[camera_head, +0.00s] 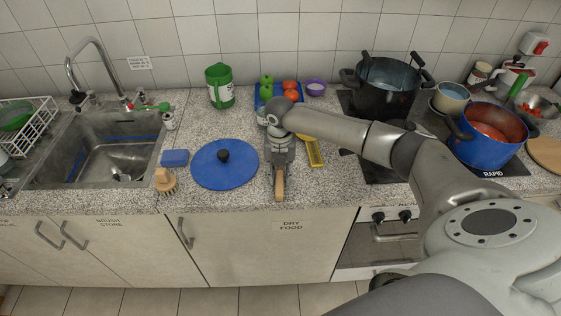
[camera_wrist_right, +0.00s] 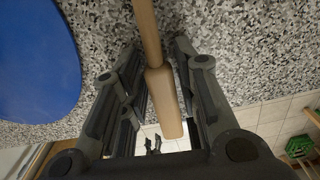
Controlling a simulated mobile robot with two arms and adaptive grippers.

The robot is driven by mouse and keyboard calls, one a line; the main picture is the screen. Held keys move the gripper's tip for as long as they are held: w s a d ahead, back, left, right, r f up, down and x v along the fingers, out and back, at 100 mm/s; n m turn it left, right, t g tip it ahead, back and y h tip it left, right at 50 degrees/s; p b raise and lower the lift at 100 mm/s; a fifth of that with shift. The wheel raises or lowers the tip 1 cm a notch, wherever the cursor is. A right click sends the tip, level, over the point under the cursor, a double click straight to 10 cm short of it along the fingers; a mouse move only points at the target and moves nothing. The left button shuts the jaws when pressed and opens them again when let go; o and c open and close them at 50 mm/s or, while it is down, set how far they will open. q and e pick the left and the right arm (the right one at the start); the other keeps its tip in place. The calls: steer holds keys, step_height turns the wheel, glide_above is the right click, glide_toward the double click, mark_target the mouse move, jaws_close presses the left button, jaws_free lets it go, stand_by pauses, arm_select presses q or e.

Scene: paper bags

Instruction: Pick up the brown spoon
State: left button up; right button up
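The brown spoon (camera_head: 279,185) lies on the granite counter, its handle end towards the front edge. My right gripper (camera_head: 279,158) reaches down over it and hides its far part in the head view. In the right wrist view, the spoon's handle (camera_wrist_right: 161,90) runs between the two fingers of my right gripper (camera_wrist_right: 157,55). The fingers are apart, with a gap to the handle visible on the right side. Whether either finger touches it is unclear. My left gripper is in neither view.
A blue lid (camera_head: 224,170) lies just left of the spoon; it also shows in the right wrist view (camera_wrist_right: 35,60). A yellow grater-like tool (camera_head: 315,152) lies to the right. A blue tray (camera_head: 262,95) with fruit is behind. The stove with a black pot (camera_head: 385,100) and blue pot (camera_head: 488,150) is right.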

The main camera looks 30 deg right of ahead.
jaws_close()
steer(key=shift+r, duration=0.15)
